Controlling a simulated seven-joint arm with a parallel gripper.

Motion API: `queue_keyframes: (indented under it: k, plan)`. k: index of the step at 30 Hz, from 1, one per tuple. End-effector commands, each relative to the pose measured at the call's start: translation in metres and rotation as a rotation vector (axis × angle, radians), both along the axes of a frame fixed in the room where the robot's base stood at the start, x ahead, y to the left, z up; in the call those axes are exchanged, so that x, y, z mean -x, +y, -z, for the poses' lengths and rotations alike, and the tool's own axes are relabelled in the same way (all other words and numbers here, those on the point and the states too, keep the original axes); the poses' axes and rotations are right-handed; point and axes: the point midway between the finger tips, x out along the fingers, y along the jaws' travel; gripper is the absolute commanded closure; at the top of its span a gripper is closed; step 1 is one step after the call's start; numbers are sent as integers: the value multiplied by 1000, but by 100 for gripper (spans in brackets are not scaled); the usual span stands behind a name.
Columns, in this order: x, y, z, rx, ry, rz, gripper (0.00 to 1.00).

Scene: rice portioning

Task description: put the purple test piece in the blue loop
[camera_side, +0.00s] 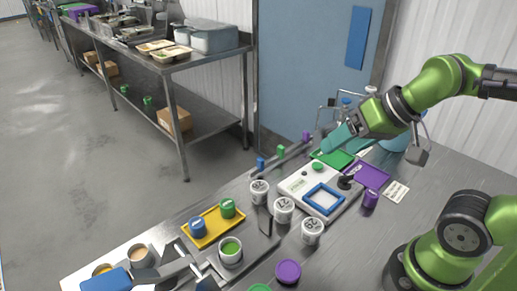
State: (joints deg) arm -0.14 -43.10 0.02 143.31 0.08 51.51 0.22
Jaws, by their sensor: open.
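The blue loop (310,205) is a square blue frame lying flat on the white scale-like device (293,184) on the steel table. A small purple cylinder (370,200) stands to the right of the device, near the front corner of the purple tray (376,175). Another small purple piece (306,137) is on a rail at the back edge. I cannot tell which of the two is the test piece. My gripper (328,148), with teal fingers, is open above the green tray (337,160), behind the blue loop and apart from both purple pieces. The gap between its fingers is hidden.
White numbered tubs (284,209) stand left and in front of the device. A yellow tray (208,236) holds a blue and a green pot. A purple round item (288,271) lies at the front. A dark knob (346,182) stands beside the loop. The right of the table is mostly clear.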

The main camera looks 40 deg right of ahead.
Motion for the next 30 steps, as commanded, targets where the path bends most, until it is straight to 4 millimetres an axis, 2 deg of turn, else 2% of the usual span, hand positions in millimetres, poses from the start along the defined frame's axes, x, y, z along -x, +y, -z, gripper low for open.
queue_keyframes:
  k: [7,10,14,16,19,22,26,30]
  plan:
    - [-1,-2,0,2,2,5,29]
    - [-6,-16,9,0,43,61,29]
    - [-16,-63,27,39,181,156,29]
    - [-14,-95,38,80,289,168,29]
    - [-3,-136,52,130,445,136,29]
    - [11,-164,58,165,574,55,29]
    - [19,-169,54,204,621,-61,29]
    - [21,-167,68,206,627,-94,29]
